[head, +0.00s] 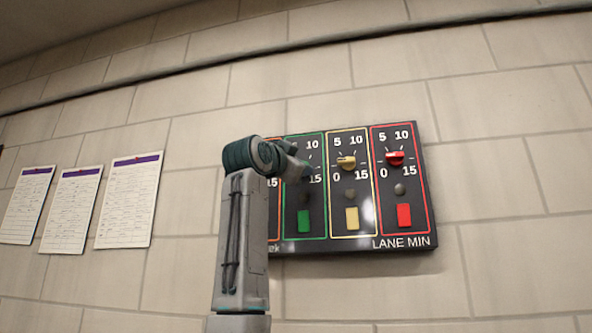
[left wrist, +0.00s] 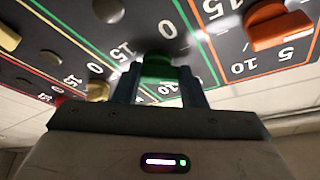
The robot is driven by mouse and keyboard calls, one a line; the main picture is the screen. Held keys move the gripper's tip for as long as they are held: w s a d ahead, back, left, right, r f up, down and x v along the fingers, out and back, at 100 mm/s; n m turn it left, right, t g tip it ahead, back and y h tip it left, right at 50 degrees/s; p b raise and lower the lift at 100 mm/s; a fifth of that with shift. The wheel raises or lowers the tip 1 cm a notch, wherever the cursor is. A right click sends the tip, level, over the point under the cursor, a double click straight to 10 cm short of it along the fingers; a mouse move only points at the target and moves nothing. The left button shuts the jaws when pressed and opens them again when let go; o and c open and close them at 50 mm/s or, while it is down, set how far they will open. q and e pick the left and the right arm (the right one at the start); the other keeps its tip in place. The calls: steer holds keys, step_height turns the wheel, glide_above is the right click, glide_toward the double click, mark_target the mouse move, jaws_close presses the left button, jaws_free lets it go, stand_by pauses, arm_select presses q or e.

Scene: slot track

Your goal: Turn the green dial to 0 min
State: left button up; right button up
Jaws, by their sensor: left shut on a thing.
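The green dial (left wrist: 158,70) shows in the left wrist view, between the two fingers of my left gripper (left wrist: 158,85). The gripper is shut on it. Which mark the dial points to cannot be told, as the fingers cover most of it. In the head view my left arm and gripper (head: 300,172) reach up to the green-framed section of the panel and hide the dial. The numbers 10 and 15 of that section show beside the gripper. A green button (head: 304,221) sits below it. My right gripper is not in view.
The black panel (head: 350,250) is on a tiled wall. Right of the green section are a yellow dial (head: 346,162) and a red dial (head: 395,158). An orange dial (left wrist: 278,28) is close beside the gripper in the left wrist view. Paper sheets (head: 128,202) hang at the left.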

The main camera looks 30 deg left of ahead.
arm_select(q)
steer(key=shift+d+f+n+y+b, duration=0.1)
steer(key=shift+n+y+b, duration=0.1)
steer(key=shift+n+y, duration=1.15)
steer(key=shift+d+f+n+y+b, duration=0.1)
steer(key=shift+n+y+b, duration=0.25)
steer(key=shift+n, duration=1.85)
steer(key=shift+d+n+y+b, duration=0.1)
steer(key=shift+n+y, duration=0.9)
steer(key=shift+n, duration=0.75)
steer(key=shift+w, duration=0.1)
steer(key=o, duration=1)
steer(key=shift+f, duration=0.1)
steer(key=b+v, duration=0.6)
steer(key=v, duration=0.4)
steer(key=shift+s+d+f, duration=0.1)
steer(key=shift+s+f, duration=0.1)
steer(key=shift+s, duration=0.1)
